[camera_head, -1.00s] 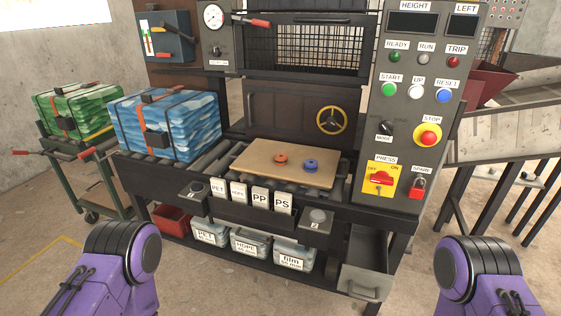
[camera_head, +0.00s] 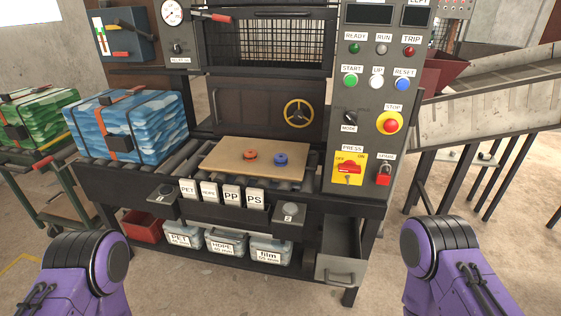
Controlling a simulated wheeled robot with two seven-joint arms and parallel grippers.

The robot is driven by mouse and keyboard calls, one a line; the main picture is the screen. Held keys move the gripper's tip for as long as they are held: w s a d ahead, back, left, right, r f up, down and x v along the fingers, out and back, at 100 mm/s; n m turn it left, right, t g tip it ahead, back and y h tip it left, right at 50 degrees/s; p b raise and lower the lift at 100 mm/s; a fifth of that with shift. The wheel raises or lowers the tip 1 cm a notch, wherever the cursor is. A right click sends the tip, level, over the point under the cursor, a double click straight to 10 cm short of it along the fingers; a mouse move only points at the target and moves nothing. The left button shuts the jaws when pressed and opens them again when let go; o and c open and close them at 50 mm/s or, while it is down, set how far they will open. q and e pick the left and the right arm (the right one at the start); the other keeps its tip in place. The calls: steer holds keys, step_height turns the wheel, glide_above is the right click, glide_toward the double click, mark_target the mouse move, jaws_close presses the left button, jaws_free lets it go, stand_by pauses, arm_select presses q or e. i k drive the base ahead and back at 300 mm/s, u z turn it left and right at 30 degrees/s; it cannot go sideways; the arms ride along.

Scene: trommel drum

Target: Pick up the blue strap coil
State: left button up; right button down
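The blue strap coil (camera_head: 281,160) is a small blue ring lying on the tan board (camera_head: 228,164) on the press bench. An orange coil (camera_head: 250,155) lies just to its left, apart from it. My two purple arms show at the lower left and lower right, well in front of the bench. Neither of my grippers is in the picture, so their state is hidden. Nothing touches the blue coil.
A blue strapped bale (camera_head: 128,125) sits left of the board on the rollers. The control panel (camera_head: 362,120) rises at the right. Label cards (camera_head: 231,195) and a button box (camera_head: 289,218) line the front edge. An open drawer (camera_head: 341,268) juts out below right.

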mark_target(280, 160)
steer(key=u, duration=1.3)
steer(key=i, duration=1.15)
steer(key=z, duration=0.95)
